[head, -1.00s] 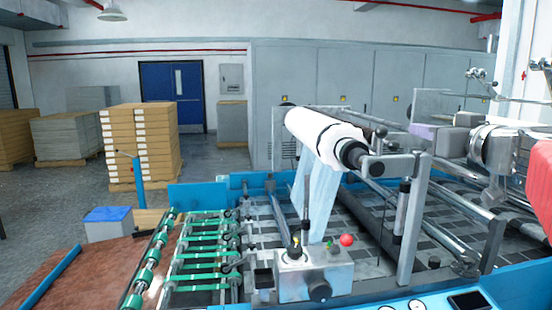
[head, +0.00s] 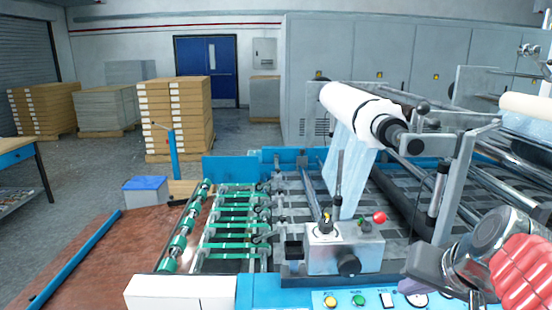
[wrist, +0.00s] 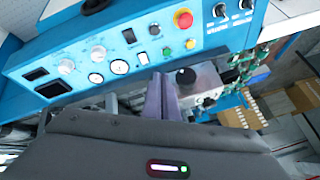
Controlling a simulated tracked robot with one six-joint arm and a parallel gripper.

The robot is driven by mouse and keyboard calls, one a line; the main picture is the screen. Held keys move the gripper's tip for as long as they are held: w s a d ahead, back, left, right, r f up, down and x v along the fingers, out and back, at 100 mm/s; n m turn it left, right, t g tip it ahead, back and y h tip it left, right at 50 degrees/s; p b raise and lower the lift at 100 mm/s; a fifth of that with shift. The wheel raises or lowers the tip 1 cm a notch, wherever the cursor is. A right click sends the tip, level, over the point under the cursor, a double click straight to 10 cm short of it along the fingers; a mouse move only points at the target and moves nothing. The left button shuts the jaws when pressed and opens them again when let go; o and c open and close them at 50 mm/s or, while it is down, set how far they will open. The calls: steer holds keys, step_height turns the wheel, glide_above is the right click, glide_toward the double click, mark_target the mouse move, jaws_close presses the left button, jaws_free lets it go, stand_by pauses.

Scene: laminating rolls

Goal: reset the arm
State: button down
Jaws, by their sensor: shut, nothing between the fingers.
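My gripper (head: 424,264) is at the lower right of the head view, with its purple-grey fingers pointing left. My arm's metal wrist and a red section show behind it at the right edge. In the wrist view the fingers of my gripper (wrist: 166,98) are pressed together with nothing between them. They appear in front of the machine's blue control panel (wrist: 110,50). The gripper is apart from the white film roll (head: 350,108), which sits higher up on its shaft. I cannot tell how far the fingers are from the panel.
A metal control box (head: 340,250) with a red-knobbed lever stands left of my gripper. A second pale roll (head: 528,108) is at the right edge. Stacked cartons (head: 176,118) stand on the floor behind, with a blue-lidded bin (head: 146,189) nearer. Open floor lies at the left.

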steer(key=s+a+f+n+g, duration=0.1)
steer(key=s+a+f+n, duration=0.3)
steer(key=s+a, duration=0.5)
step_height(320, 180, down, 3)
steer(key=shift+s+a+r+n+g+h, duration=0.15)
steer(key=shift+s+a+n+g+h, duration=0.15)
steer(key=shift+s+n+h, duration=0.15)
steer(key=shift+s, duration=0.1)
